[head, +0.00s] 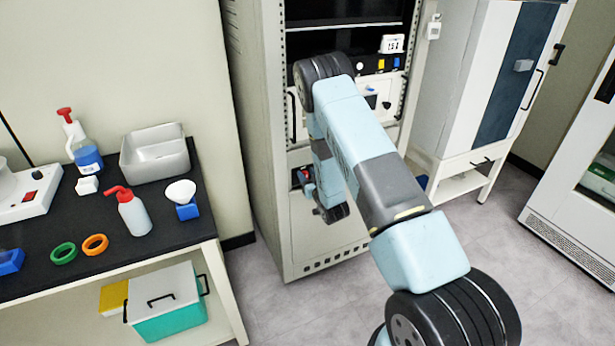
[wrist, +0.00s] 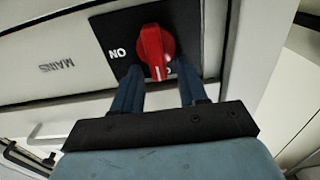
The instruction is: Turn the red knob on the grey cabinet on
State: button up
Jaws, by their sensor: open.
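The red knob (wrist: 154,52) sits on a black plate (wrist: 118,32) on the cabinet panel in the wrist view. The plate carries the word "ON" to the knob's left, and the panel reads "MAINS" further left. In the head view the red knob (head: 305,176) is small on the lower front of the grey cabinet (head: 322,228), largely hidden by my arm.
A black-topped bench (head: 150,225) with bottles, a metal basin (head: 155,155) and rings stands left of the cabinet. A white cabinet with a dark door (head: 505,75) stands to the right. Open floor (head: 545,275) lies at the lower right.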

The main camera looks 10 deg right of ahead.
jog(key=c, duration=0.6)
jog(key=shift+c, duration=0.2)
